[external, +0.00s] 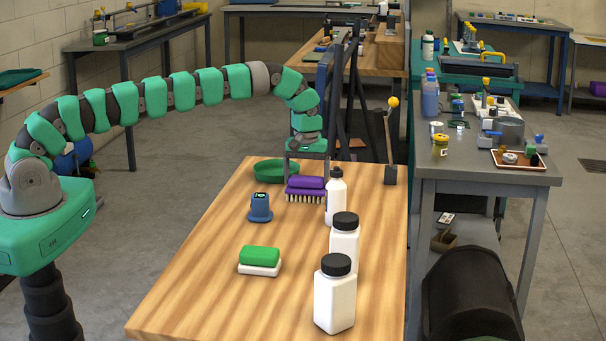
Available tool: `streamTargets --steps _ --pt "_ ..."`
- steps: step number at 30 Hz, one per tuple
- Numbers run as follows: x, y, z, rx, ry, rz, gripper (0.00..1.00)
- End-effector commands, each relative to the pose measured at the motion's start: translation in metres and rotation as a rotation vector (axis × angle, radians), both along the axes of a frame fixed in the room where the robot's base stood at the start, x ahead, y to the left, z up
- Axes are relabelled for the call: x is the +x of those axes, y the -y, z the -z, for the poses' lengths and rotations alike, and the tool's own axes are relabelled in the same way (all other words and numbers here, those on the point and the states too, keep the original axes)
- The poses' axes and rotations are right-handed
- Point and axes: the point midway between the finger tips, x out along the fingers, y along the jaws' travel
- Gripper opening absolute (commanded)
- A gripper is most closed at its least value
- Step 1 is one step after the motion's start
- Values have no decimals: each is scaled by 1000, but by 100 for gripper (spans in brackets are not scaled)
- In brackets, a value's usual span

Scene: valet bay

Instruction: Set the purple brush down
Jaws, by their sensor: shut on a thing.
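The purple brush (306,185) has pale bristles pointing down and is near the far end of the wooden table (190,285). My gripper (307,172) is above it, pointing down and shut on its purple top. I cannot tell whether the bristles touch the table or hang just above it. The fingertips are small and partly hidden at the brush.
A green tray (270,171) lies just left of the brush, and a white bottle (336,203) stands close on its right. Black-capped white bottles (334,302), a blue object (260,209) and a green-and-white block (260,260) stand nearer. The table's left front is clear.

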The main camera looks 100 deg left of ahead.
Motion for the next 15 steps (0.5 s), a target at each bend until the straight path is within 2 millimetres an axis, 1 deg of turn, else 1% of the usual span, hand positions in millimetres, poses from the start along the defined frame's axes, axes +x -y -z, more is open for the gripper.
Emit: streamTargets --steps 5,6,15 --pt "0 0 1 0 0 0 65" --pt "0 0 1 0 0 0 100" --pt "0 0 -2 1 1 1 100"
